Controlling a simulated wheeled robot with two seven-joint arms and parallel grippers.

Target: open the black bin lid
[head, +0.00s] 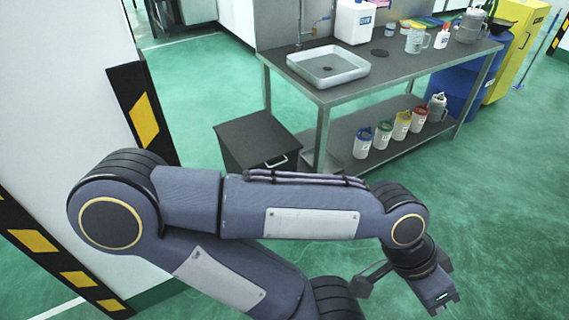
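The black bin (232,153) stands on the floor at the left end of the steel table. Its flat dark lid (256,135) lies shut on top. A pale bar handle (277,163) is on its near right side. My arm hides the lower part of the bin. My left arm crosses in front of it, and its hand (432,288) is at the lower right, well away from the bin, over the green floor. The fingers are not clear enough to tell whether they are open. My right gripper is not in view.
The steel table (395,75) carries a sink tray (328,66), a white canister (354,20) and jugs. Several jugs with coloured lids stand on its lower shelf. A striped wall edge (145,118) stands left of the bin.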

